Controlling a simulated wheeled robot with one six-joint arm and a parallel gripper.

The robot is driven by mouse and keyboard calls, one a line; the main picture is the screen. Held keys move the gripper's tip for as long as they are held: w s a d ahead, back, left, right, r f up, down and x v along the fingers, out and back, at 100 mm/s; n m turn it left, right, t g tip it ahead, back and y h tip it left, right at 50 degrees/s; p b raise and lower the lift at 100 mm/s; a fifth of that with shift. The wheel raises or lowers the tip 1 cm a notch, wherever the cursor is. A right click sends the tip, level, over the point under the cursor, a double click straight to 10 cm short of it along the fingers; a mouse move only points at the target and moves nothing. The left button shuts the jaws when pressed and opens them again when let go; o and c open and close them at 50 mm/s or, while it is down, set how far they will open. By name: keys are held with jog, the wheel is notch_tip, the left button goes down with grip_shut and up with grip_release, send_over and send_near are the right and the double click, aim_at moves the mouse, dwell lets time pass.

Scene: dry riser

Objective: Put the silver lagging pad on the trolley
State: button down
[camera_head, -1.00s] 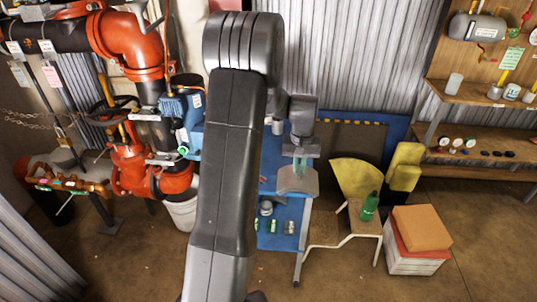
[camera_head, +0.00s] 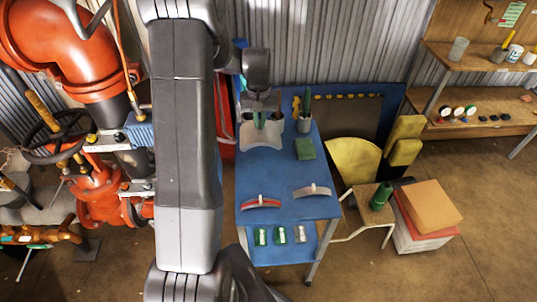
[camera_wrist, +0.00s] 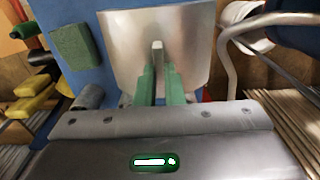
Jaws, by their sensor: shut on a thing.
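The silver lagging pad (camera_head: 247,136) is a pale, slightly curved sheet with a raised tab. My gripper (camera_head: 263,117) is shut on it, and the pad is over the far left end of the blue trolley top (camera_head: 280,180) in the head view. In the wrist view the green fingers (camera_wrist: 159,85) pinch the tab, with the pad (camera_wrist: 190,35) spread beyond them. I cannot tell whether the pad touches the trolley top. Part of the pad is hidden behind the gripper.
The trolley also bears a green block (camera_head: 305,148), a grey cup (camera_head: 304,124), a red-edged curved piece (camera_head: 262,202) and a grey curved piece (camera_head: 312,191). Its middle is clear. A stool (camera_head: 358,205) stands right; red pipework (camera_head: 70,45) stands left.

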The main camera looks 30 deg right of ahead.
aim_at(261, 132)
jog(key=f, duration=0.3)
jog(key=f+p, duration=0.1)
jog(key=shift+s+f, duration=0.25)
jog(key=shift+f, duration=0.05)
jog(key=shift+f+p, duration=0.45)
jog(key=shift+f, duration=1.85)
jog(key=c, duration=1.5)
grip_release()
jog(key=shift+c, duration=0.2)
notch_tip(261, 132, up, 12)
jog(key=b, duration=0.2)
jog(key=shift+b, duration=0.4)
